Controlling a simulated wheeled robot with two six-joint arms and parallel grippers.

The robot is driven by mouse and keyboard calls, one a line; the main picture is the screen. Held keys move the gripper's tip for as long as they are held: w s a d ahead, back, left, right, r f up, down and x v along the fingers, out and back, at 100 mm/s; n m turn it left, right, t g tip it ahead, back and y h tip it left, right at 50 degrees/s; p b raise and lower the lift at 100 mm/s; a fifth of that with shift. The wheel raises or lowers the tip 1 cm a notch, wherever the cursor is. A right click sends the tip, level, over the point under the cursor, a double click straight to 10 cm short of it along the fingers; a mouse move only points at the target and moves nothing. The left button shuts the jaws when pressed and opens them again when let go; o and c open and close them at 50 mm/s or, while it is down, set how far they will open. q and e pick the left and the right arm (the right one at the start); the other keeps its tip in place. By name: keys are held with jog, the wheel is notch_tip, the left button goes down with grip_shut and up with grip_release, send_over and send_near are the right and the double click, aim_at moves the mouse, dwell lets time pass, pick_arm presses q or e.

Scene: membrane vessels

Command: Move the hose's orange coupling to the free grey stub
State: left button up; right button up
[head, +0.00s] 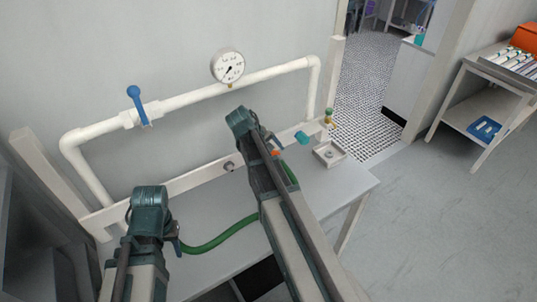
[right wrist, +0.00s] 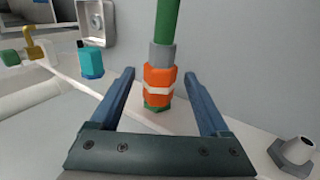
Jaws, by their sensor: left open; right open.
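The hose's orange coupling (right wrist: 160,76), with a pale band, stands between the open fingers of my right gripper (right wrist: 159,88) in the right wrist view, with a gap on both sides. A green hex piece shows at its end, a grey collar and green hose (right wrist: 167,18) on the other. In the head view the coupling (head: 276,153) peeks out beside my right arm, which hides part of the hose (head: 222,234). The grey stub (right wrist: 295,152) is bare, at the lower right of the wrist view; it also shows on the rail (head: 229,166). My left gripper (head: 178,245) is open near the hose's left part.
A yellow-green valve (head: 328,116) is behind. A white pipe with gauge (head: 228,67) and blue-handled valve (head: 136,96) runs along the wall. The bench's right end (head: 345,182) is clear.

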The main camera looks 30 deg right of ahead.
jog(key=shift+f, duration=0.1)
grip_shut()
dwell(0.8)
